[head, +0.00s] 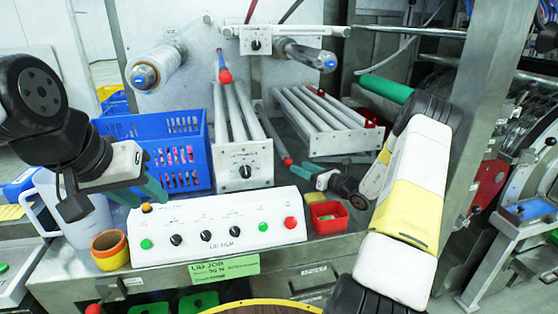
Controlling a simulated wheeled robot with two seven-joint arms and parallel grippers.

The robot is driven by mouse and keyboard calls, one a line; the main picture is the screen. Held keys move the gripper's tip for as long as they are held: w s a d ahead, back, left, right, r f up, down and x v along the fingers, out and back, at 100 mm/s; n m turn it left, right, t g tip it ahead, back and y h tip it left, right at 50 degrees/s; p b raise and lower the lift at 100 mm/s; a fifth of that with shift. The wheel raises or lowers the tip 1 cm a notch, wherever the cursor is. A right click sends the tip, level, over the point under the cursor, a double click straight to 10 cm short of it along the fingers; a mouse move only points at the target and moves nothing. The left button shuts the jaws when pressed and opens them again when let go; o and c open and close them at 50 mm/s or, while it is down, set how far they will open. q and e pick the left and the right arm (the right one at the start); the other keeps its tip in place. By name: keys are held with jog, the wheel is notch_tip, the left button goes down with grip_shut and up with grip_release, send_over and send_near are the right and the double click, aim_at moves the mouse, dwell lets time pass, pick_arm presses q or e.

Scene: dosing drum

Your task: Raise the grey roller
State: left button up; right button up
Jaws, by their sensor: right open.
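A dark grey roller (305,54) with a blue end sticks out from the upright back plate, right of centre. Several light grey rollers also lie in two frames below, so I cannot tell for certain which one the task names. A lever with a red ball knob (225,76) hangs on the plate left of the dark roller. Another red-tipped rod (288,161) points down beside my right gripper (312,170), which is open, low behind the control box and below the right roller frame. My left gripper (145,183) appears open and empty in front of the blue crate.
A white control box (216,226) with buttons and knobs stands at the front. Around it are a blue crate (120,128), a pitcher (84,218), an orange cup (109,248) and a red bin (328,216). A film roll (156,68) sticks out at upper left. A metal post (478,120) stands at right.

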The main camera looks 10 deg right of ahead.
jog(key=shift+x, duration=2.7)
grip_shut()
